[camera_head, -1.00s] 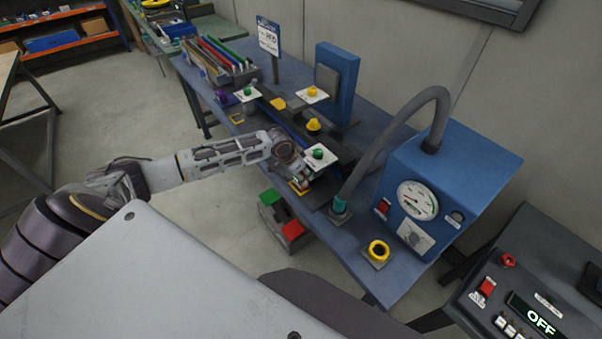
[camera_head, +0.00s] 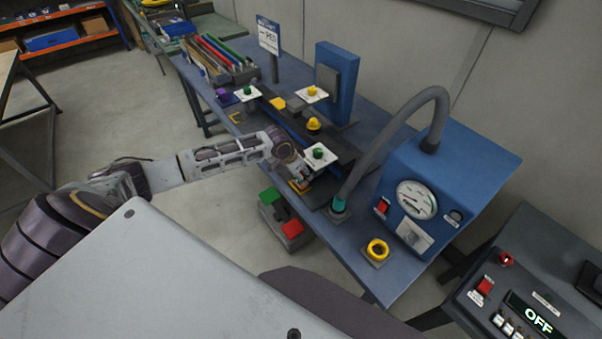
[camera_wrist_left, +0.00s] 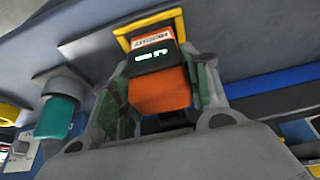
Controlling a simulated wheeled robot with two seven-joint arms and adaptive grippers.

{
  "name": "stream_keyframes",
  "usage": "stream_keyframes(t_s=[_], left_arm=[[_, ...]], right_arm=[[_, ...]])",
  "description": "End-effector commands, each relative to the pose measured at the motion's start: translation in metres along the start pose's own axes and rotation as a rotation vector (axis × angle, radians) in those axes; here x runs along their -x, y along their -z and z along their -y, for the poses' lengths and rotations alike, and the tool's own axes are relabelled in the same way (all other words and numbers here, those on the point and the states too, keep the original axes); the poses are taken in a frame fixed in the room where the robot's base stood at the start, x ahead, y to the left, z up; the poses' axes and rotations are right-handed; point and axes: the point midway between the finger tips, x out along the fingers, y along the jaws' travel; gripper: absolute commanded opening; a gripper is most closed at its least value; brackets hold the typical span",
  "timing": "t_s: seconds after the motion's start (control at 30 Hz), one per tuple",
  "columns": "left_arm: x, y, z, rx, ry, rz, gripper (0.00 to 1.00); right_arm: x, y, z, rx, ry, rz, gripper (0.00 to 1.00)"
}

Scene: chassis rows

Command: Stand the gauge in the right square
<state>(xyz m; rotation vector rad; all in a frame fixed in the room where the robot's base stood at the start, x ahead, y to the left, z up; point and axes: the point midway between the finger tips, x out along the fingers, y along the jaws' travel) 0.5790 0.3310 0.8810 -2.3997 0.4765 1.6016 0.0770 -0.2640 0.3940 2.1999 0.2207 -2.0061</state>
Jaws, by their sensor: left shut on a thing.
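The gauge (camera_wrist_left: 160,85) is an orange block with a dark face and a small lit display. It fills the middle of the left wrist view, between the two fingers of my left gripper (camera_wrist_left: 158,100), which is shut on it. A yellow square outline (camera_wrist_left: 122,38) on the bench shows around the gauge's far end; whether the gauge touches the bench is hard to tell. In the head view my left gripper (camera_head: 300,184) is low at the bench's near edge, covering most of the gauge and this right square. Another yellow square (camera_head: 236,118) lies farther left. My right gripper is not in view.
A teal-ended hose fitting (camera_head: 338,207) stands close right of the gripper, with a blue gauge cabinet (camera_head: 470,160) beyond. A white plate with a green knob (camera_head: 320,156) is just behind. A yellow ring (camera_head: 377,250) sits near the front corner.

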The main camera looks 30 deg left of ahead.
Motion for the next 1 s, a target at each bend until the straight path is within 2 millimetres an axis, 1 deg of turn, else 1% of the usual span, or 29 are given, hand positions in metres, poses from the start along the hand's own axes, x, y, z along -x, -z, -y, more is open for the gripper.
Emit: stream_keyframes(t_s=[0.2, 0.53, 0.57, 0.7, 0.73, 1.0], left_arm=[[-0.0006, -0.0013, 0.0004, 0.000, 0.001, 0.003, 0.16], [-0.0018, -0.0023, 0.0003, 0.000, 0.001, 0.004, 0.16], [-0.0019, -0.0024, 0.0003, 0.000, 0.001, 0.004, 0.50], [-0.0016, -0.0020, 0.0002, 0.000, 0.000, 0.003, 0.68], [-0.0015, -0.0018, 0.0002, 0.000, 0.000, 0.003, 0.71], [-0.0014, -0.0017, 0.0000, 0.000, 0.000, 0.003, 0.71]], right_arm=[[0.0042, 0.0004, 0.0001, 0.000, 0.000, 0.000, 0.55], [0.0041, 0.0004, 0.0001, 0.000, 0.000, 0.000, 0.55], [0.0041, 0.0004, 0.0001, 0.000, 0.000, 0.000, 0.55], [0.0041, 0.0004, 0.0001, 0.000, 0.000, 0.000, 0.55], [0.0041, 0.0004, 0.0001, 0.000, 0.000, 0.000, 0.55], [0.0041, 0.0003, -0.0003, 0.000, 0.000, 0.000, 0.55]])
